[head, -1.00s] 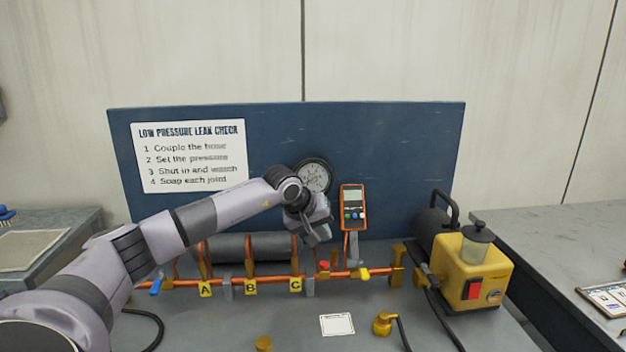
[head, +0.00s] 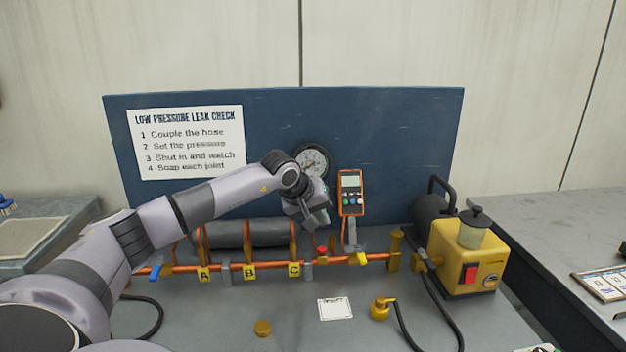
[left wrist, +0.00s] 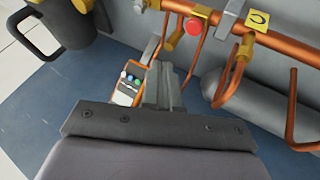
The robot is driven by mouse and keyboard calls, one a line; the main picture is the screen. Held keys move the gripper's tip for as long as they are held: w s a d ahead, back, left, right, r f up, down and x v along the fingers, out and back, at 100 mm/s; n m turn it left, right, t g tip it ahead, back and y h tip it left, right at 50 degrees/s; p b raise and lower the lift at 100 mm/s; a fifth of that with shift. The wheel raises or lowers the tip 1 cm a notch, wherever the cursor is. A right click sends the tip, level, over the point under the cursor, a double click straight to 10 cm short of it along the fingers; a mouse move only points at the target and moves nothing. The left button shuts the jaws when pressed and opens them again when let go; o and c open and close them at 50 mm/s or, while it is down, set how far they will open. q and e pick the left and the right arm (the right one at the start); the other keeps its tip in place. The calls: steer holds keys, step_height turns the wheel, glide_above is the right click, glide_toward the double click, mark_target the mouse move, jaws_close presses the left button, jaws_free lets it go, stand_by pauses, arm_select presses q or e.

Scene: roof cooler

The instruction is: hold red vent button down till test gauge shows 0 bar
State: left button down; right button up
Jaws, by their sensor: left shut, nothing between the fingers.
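The red vent button (head: 321,250) sits on the copper pipe just right of tag C; it also shows in the left wrist view (left wrist: 194,27). My left gripper (head: 322,224) is shut and empty, pointing down a little above the button in the head view. In the left wrist view its fingers (left wrist: 163,88) lie below and left of the button, with a visible gap in the picture. A round dial gauge (head: 311,160) is on the blue board, partly covered by my wrist. An orange handheld meter (head: 350,193) stands beside it; its reading is too small to make out. My right gripper is not in view.
A yellow valve lever (head: 358,259) is right of the button, a blue lever (head: 154,272) at the pipe's left. A grey cylinder (head: 250,233) lies behind the pipe. A yellow pump (head: 468,263) stands at right. The bench front is mostly clear, with a white card (head: 335,309) and brass fittings.

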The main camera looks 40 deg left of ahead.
arm_select(q)
steer(key=shift+s+d+r+n+t+h+p, duration=0.1)
steer(key=shift+r+n+t+p, duration=0.4)
steer(key=shift+n, duration=2.35)
steer(key=shift+s+r+n+t+h+p, duration=0.1)
steer(key=shift+r+n+p, duration=0.45)
steer(key=shift+n, duration=2.25)
steer(key=shift+s+d+r+n+t+h+p, duration=0.25)
steer(key=shift+r+n, duration=0.55)
steer(key=shift+n, duration=2.05)
steer(key=shift+w+a, duration=0.15)
steer(key=shift+a, duration=0.05)
steer(key=b, duration=0.5)
glide_above(320, 251)
step_height(320, 251, down, 8)
steer(key=shift+r, duration=0.15)
steer(key=shift+f+b, duration=0.55)
steer(key=shift+b, duration=0.1)
steer(key=shift+f+b, duration=0.4)
steer(key=shift+b, duration=0.1)
